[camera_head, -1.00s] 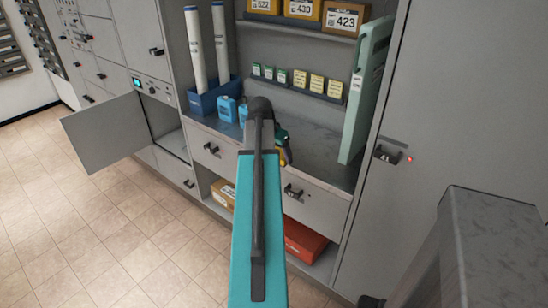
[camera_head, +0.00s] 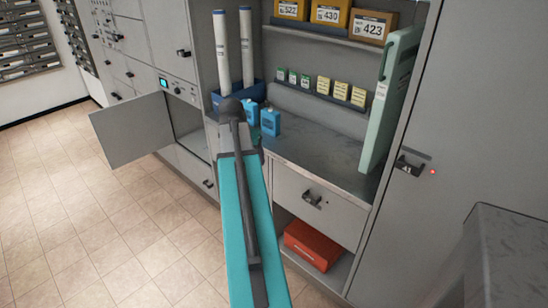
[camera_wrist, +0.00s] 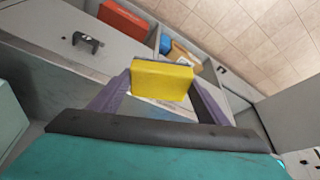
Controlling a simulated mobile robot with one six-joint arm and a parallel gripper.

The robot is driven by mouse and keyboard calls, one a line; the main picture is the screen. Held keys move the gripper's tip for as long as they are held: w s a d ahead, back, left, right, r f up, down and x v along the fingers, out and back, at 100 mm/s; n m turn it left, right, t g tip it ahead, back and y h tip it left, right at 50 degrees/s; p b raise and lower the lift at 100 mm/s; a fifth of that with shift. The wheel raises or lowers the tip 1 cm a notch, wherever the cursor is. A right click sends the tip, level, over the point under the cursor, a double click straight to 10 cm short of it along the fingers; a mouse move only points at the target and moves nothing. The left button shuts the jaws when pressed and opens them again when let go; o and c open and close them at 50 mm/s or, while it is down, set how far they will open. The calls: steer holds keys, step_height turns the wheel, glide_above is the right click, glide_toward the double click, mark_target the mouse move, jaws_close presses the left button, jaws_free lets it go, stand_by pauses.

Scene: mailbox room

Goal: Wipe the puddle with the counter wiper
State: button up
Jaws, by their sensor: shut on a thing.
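The counter wiper (camera_wrist: 162,80) appears as a yellow block in the wrist view. My gripper (camera_wrist: 162,90) is shut on it, with one purple finger on each side. In the head view my own arm hides the gripper and the wiper. The grey counter (camera_head: 325,158) is a mottled slab in the cabinet's open bay. In the wrist view the wiper shows in front of the counter area; I cannot tell if it touches. I cannot make out the puddle in either view.
Blue bottles (camera_head: 270,123) and a blue holder with white rolls (camera_head: 247,50) stand at the counter's left. A green panel (camera_head: 390,100) stands at its right. An open cabinet door (camera_head: 135,128) sticks out left. An orange-red box (camera_head: 315,245) sits below. The counter's middle looks clear.

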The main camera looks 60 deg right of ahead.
steer(key=w+a+r+n+t+y, duration=0.15)
steer(key=w+a+n, duration=0.25)
steer(key=w+a, duration=0.7)
steer(key=w+a+r+n+t, duration=0.1)
steer(key=w+a+r+n, duration=0.25)
steer(key=w+a, duration=0.8)
steer(key=a+r+n+t+y, duration=0.1)
steer(key=a+r+n+y, duration=0.2)
steer(key=a, duration=3)
steer(key=n, duration=0.5)
steer(key=shift+n, duration=0.35)
steer(key=shift+t, duration=0.25)
